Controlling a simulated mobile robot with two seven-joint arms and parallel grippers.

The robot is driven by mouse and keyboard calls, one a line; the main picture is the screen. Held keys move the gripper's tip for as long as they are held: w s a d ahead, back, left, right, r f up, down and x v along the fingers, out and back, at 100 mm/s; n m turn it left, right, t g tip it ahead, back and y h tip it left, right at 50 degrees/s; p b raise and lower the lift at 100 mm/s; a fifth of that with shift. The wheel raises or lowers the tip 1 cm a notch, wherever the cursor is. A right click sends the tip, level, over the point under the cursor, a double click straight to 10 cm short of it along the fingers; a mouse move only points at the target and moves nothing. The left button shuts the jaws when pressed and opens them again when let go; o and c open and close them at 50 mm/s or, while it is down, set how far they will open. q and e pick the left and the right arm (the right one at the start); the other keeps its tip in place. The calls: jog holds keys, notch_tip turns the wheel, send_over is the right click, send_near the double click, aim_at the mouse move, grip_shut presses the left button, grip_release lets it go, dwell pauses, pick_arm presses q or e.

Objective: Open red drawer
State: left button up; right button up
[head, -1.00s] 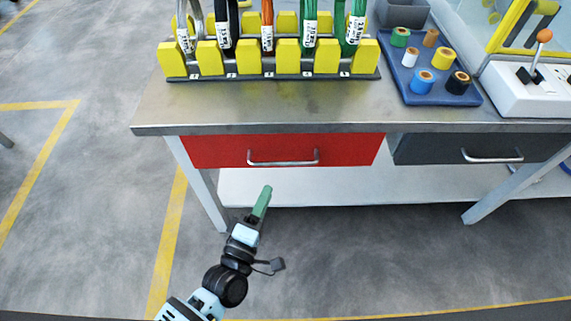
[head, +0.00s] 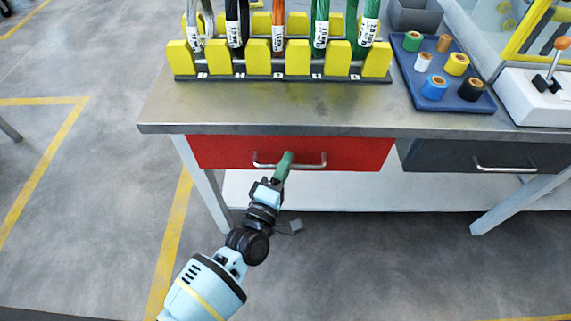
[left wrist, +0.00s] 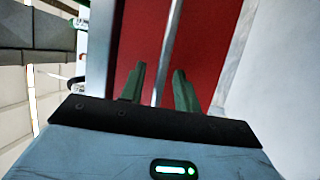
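The red drawer (head: 220,152) is shut under the metal tabletop, with a silver bar handle (head: 312,164) across its front. My left gripper (head: 285,160) is at the handle, its green fingertips overlapping it in the head view. In the left wrist view the two green fingers (left wrist: 158,85) are apart, and the handle bar (left wrist: 165,55) runs between them with gaps on both sides. The red drawer front (left wrist: 205,40) fills the background there. My right gripper is in neither view.
A grey drawer (head: 450,155) with its own handle is to the right. On the tabletop (head: 300,115) stand a yellow cable rack (head: 298,58), a blue tray (head: 425,98) of coloured rolls and a white control box (head: 535,98). A white shelf (head: 360,190) lies below the drawers.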

pick_arm(q)
jog(key=shift+w+d, duration=0.1)
jog(key=shift+w, duration=0.05)
grip_shut()
dwell(0.4)
jog(key=s+p, duration=0.4)
jog(key=s, duration=2.6)
jog(key=shift+s, duration=0.4)
